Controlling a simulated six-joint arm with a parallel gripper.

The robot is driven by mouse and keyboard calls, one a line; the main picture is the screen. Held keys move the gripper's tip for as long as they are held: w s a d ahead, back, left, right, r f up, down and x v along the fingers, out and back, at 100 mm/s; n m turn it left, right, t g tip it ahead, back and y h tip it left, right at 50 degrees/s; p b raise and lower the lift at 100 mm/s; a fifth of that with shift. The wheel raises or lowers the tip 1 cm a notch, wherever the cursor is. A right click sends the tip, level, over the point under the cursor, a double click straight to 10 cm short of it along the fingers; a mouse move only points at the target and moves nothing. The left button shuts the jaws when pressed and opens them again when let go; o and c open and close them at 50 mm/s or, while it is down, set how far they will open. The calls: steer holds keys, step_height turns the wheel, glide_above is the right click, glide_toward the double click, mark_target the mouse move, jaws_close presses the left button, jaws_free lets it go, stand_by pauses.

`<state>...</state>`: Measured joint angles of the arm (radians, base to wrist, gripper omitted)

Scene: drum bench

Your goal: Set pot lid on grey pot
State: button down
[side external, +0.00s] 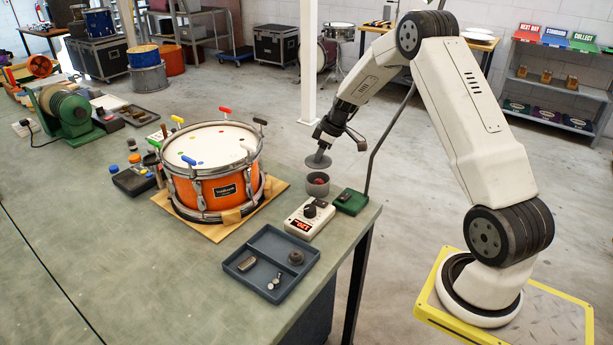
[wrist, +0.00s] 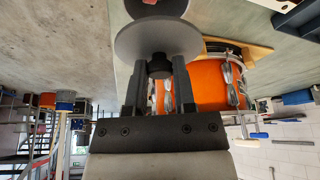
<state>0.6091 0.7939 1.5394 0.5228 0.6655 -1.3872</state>
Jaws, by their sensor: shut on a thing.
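The pot lid (side external: 318,161) is a flat grey disc with a dark knob, held roughly level in the side view. My gripper (side external: 322,141) is shut on its knob. In the wrist view the lid (wrist: 158,40) spreads out beyond my gripper's fingers (wrist: 158,75). The grey pot (side external: 317,188) stands upright on the bench near its right edge, with something red inside. The lid is just above the pot, and a gap shows between them. In the wrist view the lid covers most of the pot; a dark shape with red shows past its edge.
An orange drum (side external: 213,180) with coloured tuning keys stands left of the pot on a wooden board. A white meter (side external: 309,219) and a green box (side external: 350,201) sit close by the pot. A grey divided tray (side external: 271,265) holds small parts at the front.

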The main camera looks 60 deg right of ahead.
mark_target(322, 160)
steer(key=shift+f, duration=2.3)
steer(key=shift+f, duration=0.55)
steer(key=c, duration=0.7)
jaws_free()
